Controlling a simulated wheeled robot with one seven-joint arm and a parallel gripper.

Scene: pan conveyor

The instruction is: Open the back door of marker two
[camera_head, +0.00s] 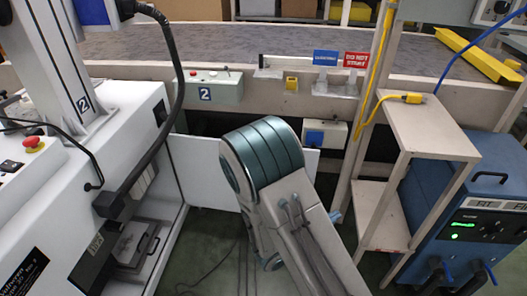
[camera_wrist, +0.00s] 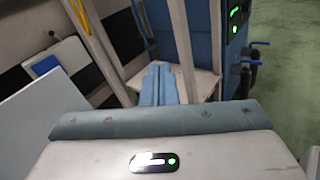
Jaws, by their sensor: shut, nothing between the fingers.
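Marker two (camera_head: 118,120) is the white machine on the left, with a "2" label on its column. A white door panel (camera_head: 203,168) stands swung out from its back edge, reaching right behind my arm. The opening beside it shows a grey part with a handle (camera_head: 147,243) inside. In the wrist view, a white panel that looks like this door (camera_wrist: 80,105) is at the left. My gripper (camera_wrist: 160,68) is shut and empty, to the right of that panel and apart from it in the picture.
A conveyor (camera_head: 265,45) runs across the back, with a "2" box (camera_head: 212,88) on its frame. A beige shelf stand (camera_head: 425,120) and a blue unit with a green display (camera_head: 470,200) stand close on the right. Dark cables lie on the floor.

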